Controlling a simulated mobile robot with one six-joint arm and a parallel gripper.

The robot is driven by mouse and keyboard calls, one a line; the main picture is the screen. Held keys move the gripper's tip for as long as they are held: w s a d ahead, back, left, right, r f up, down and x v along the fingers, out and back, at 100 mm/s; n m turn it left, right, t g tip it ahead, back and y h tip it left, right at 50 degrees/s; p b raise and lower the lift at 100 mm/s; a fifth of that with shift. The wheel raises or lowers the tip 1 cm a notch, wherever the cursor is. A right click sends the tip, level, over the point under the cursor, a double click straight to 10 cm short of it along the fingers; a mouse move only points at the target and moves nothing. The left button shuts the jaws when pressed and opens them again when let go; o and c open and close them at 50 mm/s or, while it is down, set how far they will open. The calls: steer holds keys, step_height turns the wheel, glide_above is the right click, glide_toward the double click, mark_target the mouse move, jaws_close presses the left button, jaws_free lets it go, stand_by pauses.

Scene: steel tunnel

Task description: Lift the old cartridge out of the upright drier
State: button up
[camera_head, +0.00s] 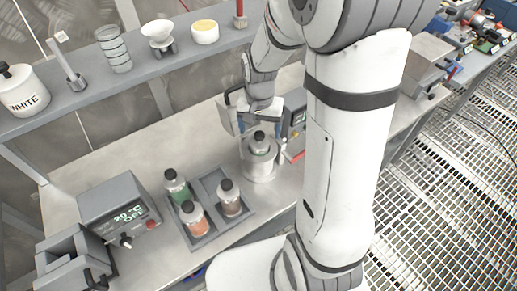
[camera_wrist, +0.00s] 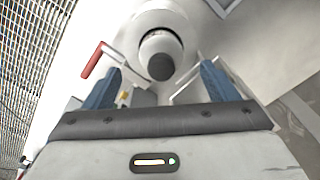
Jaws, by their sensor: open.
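The upright drier is a white cylinder (camera_head: 259,168) on the bench, under my gripper. The cartridge (camera_head: 260,146) stands in its open top, with a black knob uppermost and a green mark on its pale side. My gripper (camera_head: 261,124) is open around or just above the knob; the head view does not settle which. In the wrist view the drier (camera_wrist: 160,18) is ahead, and the cartridge's dark knob (camera_wrist: 161,67) lies between the two blue fingers of my gripper (camera_wrist: 161,78), apart from both. The lower part of the cartridge is hidden inside the drier.
A grey tray (camera_head: 218,225) with several black-capped bottles stands left of the drier. A grey unit (camera_head: 122,212) reads 20 °C and OFF. A red handle (camera_wrist: 96,60) shows beside the drier. A shelf (camera_head: 135,73) with vessels runs behind. Bare bench lies behind the tray.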

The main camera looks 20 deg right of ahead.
mark_target(259, 151)
steer(key=shift+f+p, duration=0.6)
steer(key=shift+f, duration=2.2)
steer(key=shift+w, duration=0.1)
steer(key=c, duration=1.7)
